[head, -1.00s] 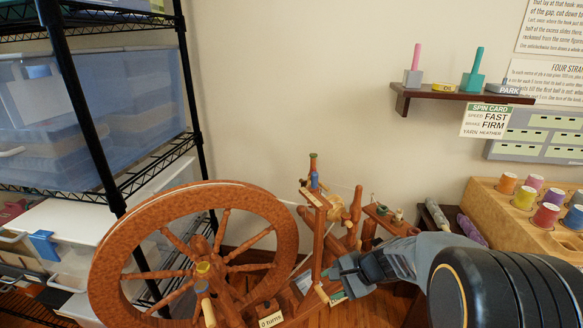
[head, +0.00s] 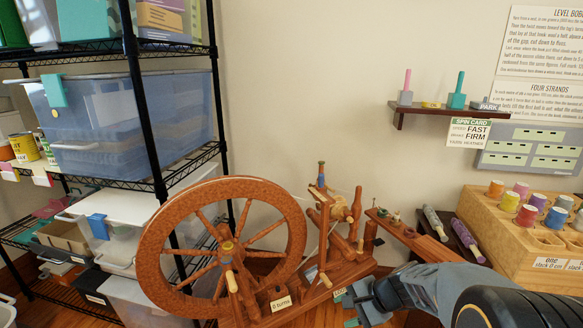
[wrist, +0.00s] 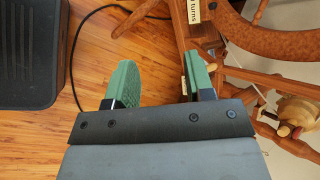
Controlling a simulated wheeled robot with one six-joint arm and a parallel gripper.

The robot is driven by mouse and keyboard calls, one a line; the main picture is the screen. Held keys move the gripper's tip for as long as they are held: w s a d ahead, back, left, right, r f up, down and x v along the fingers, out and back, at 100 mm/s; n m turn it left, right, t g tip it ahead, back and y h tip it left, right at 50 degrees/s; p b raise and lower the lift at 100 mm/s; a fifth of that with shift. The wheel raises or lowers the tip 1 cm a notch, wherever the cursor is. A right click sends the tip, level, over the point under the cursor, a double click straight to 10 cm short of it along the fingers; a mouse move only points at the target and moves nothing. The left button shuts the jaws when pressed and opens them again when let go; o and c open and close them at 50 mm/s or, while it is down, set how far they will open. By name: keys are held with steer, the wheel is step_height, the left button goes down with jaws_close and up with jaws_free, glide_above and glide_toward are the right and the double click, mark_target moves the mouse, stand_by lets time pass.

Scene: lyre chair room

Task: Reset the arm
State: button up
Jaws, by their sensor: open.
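My gripper (wrist: 158,82) is open and empty in the wrist view, with two green-padded fingers spread apart above the wooden floor. In the head view my gripper (head: 352,304) is low, at the right front of the spinning wheel's base. The spinning wheel (head: 148,240) stands upright, with its large round wheel at the left and its bobbin end at the right. In the wrist view part of the spinning wheel (wrist: 262,40) shows close to the right finger; I cannot tell whether they touch.
A wire shelf (head: 165,184) with bins stands at the left. A wooden rack of colored spools (head: 478,215) is at the right, below a small wall shelf (head: 430,108). A dark box (wrist: 32,50) and a black cable lie on the floor (wrist: 150,45), which has bare room.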

steer(key=s+d+r+n+h+p, duration=0.1)
steer(key=s+r+n+h+p, duration=0.1)
steer(key=r+p, duration=0.6)
steer(key=s+r+n+h+p, duration=0.3)
steer(key=s+r+n+p, duration=0.2)
steer(key=r+p, duration=0.4)
steer(key=s+d+r+n+h+p, duration=0.1)
steer(key=s+r+n+h+p, duration=0.1)
steer(key=r+p, duration=0.7)
step_height(320, 180, up, 8)
steer(key=s+n, duration=0.1)
steer(key=n, duration=0.1)
steer(key=shift+s+d+f+n+t+h, duration=0.2)
steer(key=shift+s+d+n+t+h, duration=0.1)
steer(key=shift+s, duration=0.1)
